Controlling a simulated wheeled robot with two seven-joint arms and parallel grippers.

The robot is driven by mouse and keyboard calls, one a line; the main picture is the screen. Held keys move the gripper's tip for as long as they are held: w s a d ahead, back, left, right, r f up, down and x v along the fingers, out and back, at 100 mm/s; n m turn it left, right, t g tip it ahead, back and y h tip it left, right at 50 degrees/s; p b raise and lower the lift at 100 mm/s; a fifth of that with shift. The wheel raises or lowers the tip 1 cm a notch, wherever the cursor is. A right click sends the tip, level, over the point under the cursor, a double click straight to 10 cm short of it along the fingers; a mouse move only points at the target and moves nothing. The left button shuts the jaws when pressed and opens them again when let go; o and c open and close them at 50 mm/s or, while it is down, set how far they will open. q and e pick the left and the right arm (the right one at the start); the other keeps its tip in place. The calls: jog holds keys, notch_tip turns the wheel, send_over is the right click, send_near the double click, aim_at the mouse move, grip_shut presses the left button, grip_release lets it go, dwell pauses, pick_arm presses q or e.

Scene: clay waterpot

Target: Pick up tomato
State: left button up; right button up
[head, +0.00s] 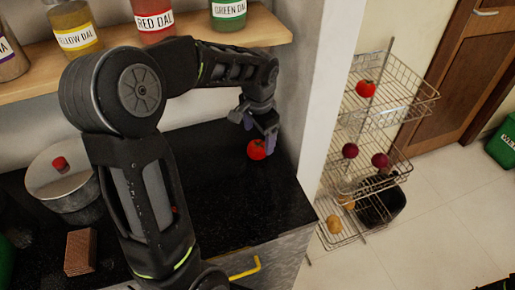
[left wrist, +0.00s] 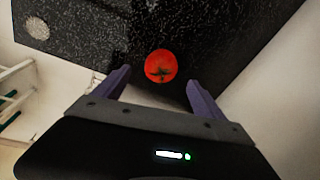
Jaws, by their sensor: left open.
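My left gripper (head: 262,132) reaches down from above, right at the tomato. In the left wrist view the tomato (left wrist: 161,66) lies just beyond the fingertips, centred between the two open purple fingers (left wrist: 158,82). The gripper is open and empty; I cannot tell its exact height above the counter. Another red tomato (head: 365,88) sits in the top basket of the wire rack. My right gripper is not in view.
A wire rack (head: 390,105) with onions and potatoes stands right of the white wall edge (head: 325,90). A shelf (head: 110,68) of dal jars hangs above the counter. A lidded metal pot (head: 65,185) and a brown block (head: 81,251) stand at left.

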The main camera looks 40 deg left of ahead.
aim_at(258, 145)
pick_arm(q)
jog(key=shift+f, duration=0.35)
jog(key=shift+w+a+f+p, duration=0.15)
jog(key=shift+f, duration=0.7)
jog(key=shift+w+a+f+p, duration=0.1)
jog(key=shift+a+f, duration=0.05)
jog(key=shift+f, duration=0.7)
jog(key=shift+w+a+f+p, duration=0.15)
jog(key=shift+f, duration=0.7)
jog(key=c, duration=1.5)
